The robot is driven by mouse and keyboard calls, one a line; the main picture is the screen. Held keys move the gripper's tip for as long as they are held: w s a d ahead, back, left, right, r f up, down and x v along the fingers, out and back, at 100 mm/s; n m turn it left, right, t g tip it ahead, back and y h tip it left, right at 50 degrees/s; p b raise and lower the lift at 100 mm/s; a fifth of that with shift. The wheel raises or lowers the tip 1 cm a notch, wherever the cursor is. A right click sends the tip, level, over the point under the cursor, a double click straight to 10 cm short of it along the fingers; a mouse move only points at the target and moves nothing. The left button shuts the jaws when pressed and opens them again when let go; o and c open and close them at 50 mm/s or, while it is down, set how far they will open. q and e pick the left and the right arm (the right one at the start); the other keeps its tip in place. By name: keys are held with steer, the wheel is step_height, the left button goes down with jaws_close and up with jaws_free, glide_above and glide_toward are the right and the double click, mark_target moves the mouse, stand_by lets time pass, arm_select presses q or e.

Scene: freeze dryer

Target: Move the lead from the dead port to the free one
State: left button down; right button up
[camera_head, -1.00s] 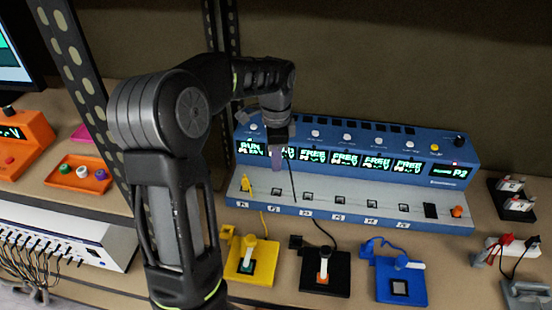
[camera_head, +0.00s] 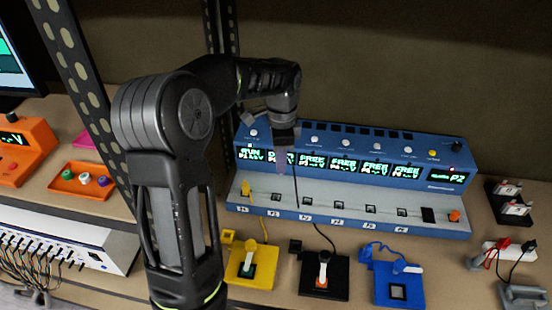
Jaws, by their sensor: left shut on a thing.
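The blue bench unit (camera_head: 345,183) has a row of small displays and square ports. The leftmost display reads RUN, and a yellow plug (camera_head: 246,188) stands in the port below. The second display (camera_head: 277,157) is partly covered by my left gripper; the several displays to its right read FREE. My left gripper (camera_head: 283,160) is above the second port (camera_head: 275,197), shut on the black lead (camera_head: 295,190). The lead's plug end is hidden by the gripper. Its cord runs down to the black block (camera_head: 325,285) in front. My right gripper is out of view.
A yellow block (camera_head: 250,270) and a blue block (camera_head: 399,284) flank the black block in front of the unit. A shelf upright (camera_head: 85,90) stands at left beside my arm. Red and black clips (camera_head: 505,250) lie at right.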

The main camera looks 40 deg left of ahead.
arm_select(q)
steer(key=w+d+p, duration=0.1)
steer(key=w+d, duration=0.2)
steer(key=d, duration=0.4)
steer(key=shift+w, duration=0.4)
steer(key=w+d+p, duration=0.2)
steer(key=w+d, duration=0.2)
steer(key=d, duration=0.4)
steer(key=shift+w, duration=0.2)
steer(key=shift+d, duration=0.1)
steer(key=w+d+p, duration=0.3)
steer(key=w+d, duration=0.1)
steer(key=d, duration=0.3)
steer(key=shift+w+d, duration=0.25)
steer(key=shift+d, duration=0.15)
steer(key=w+d, duration=0.4)
steer(key=d, duration=0.4)
steer(key=shift+w, duration=0.2)
